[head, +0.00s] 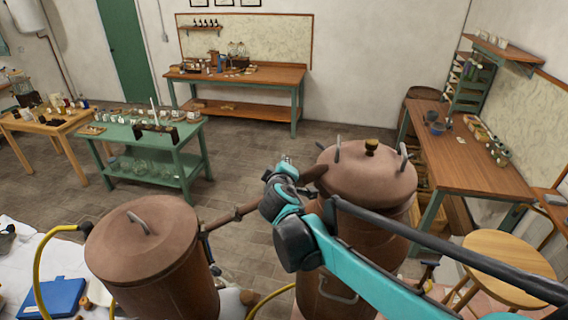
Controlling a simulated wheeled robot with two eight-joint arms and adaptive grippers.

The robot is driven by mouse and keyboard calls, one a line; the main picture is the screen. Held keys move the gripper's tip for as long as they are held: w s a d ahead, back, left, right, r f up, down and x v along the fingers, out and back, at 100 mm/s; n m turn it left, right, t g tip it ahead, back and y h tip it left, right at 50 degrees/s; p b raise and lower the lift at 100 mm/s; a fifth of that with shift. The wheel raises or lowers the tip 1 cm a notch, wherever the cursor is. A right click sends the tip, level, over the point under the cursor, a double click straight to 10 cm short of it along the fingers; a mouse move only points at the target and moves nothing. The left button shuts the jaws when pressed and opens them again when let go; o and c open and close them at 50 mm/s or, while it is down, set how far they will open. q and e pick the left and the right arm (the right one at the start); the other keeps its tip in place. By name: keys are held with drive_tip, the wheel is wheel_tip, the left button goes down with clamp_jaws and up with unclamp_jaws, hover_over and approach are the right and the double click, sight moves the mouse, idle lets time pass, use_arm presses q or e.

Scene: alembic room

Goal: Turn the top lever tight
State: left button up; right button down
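Small grey levers stand at the lid's rim, one at the left (337,150) and one at the right (403,156). I cannot tell which is the top lever or how tight it is. My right arm, teal and black, crosses in front of this vessel. Its gripper (286,164) is beside the lid's left side, small and partly hidden by the wrist; its fingers are unclear. My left gripper is not in view.
A second copper vessel (150,255) with a lid handle stands at the front left, joined by a pipe (235,214). A round wooden stool (508,255) and a wooden workbench (465,165) are at the right. Tables stand at the back and left. Open floor (250,150) lies between.

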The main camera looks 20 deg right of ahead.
drive_tip(key=n+y, duration=0.2)
drive_tip(key=y, duration=0.1)
drive_tip(key=shift+s+a+f+n+g+y+p, duration=0.1)
drive_tip(key=shift+a+f+n+g+y+p, duration=0.05)
drive_tip(key=shift+a+n+g+y+p, duration=0.2)
drive_tip(key=n+g+y, duration=0.1)
drive_tip(key=n+y, duration=0.1)
drive_tip(key=s+a+n+g+y, duration=0.1)
drive_tip(key=n+g+y, duration=0.3)
drive_tip(key=shift+s+a+f+n+g+y, duration=0.25)
drive_tip(key=shift+a+f+n+y, duration=0.1)
drive_tip(key=shift+f, duration=0.05)
drive_tip(key=shift+s+a+f+n+g+y, duration=0.1)
drive_tip(key=shift+s+n+g+y, duration=0.15)
drive_tip(key=shift+n+g, duration=0.35)
drive_tip(key=shift+s+a+r+n+g+y, duration=0.15)
drive_tip(key=shift+n+g+y, duration=0.25)
drive_tip(key=shift+g, duration=0.4)
drive_tip(key=shift+s+f+n+g+y, duration=0.15)
drive_tip(key=shift+s+n+g+y, duration=0.1)
drive_tip(key=shift+n+g, duration=0.35)
drive_tip(key=shift+s, duration=0.1)
drive_tip(key=c, duration=1.5)
unclamp_jaws()
wheel_tip(320, 180, up, 10)
